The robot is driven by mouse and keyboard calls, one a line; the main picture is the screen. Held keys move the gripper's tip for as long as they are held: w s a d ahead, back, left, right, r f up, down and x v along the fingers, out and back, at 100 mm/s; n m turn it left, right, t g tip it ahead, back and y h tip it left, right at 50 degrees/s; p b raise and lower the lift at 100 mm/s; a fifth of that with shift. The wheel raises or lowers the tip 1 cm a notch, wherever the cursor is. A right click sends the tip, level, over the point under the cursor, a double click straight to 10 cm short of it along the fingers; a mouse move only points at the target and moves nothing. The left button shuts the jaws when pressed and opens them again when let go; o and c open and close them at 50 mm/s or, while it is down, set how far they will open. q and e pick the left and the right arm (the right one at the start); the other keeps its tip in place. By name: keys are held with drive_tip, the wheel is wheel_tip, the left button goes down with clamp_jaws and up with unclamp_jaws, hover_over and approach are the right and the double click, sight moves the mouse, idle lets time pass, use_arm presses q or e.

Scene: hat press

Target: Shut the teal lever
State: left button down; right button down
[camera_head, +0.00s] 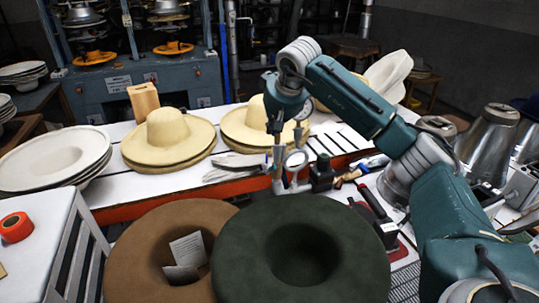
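My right gripper (285,178) hangs fingers down over the front edge of the white worktable, near the middle of the view. Small metal parts, a pale ring (295,161) and a black block (321,172) crowd around its fingertips. I cannot tell whether the fingers are apart or closed, or whether they touch any of these parts. I cannot clearly pick out a teal lever; my own arm is teal too, and the gripper may hide it. My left gripper is not in view.
A brown hat (135,255) holding paper slips and a dark green hat (350,235) fill the near front. Straw hats (170,140) stand on the white table (105,200). Metal hat forms (487,140) stand at right. An orange tape roll (16,228) lies on the left stand.

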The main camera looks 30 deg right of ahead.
drive_tip(key=p, duration=0.3)
hover_over(271, 169)
drive_tip(key=w, duration=0.3)
wheel_tip(271, 169, down, 8)
drive_tip(key=shift+s+d+f+p, duration=0.15)
drive_tip(key=shift+s+f+p, duration=0.2)
drive_tip(key=shift+f, duration=0.25)
drive_tip(key=shift+s+d+f+p, duration=0.15)
drive_tip(key=shift+s+f+p, duration=0.2)
drive_tip(key=shift+f, duration=0.2)
drive_tip(key=shift+s+a+f, duration=0.1)
drive_tip(key=shift+s+f, duration=0.2)
drive_tip(key=shift+s, duration=0.1)
drive_tip(key=shift+f, duration=0.15)
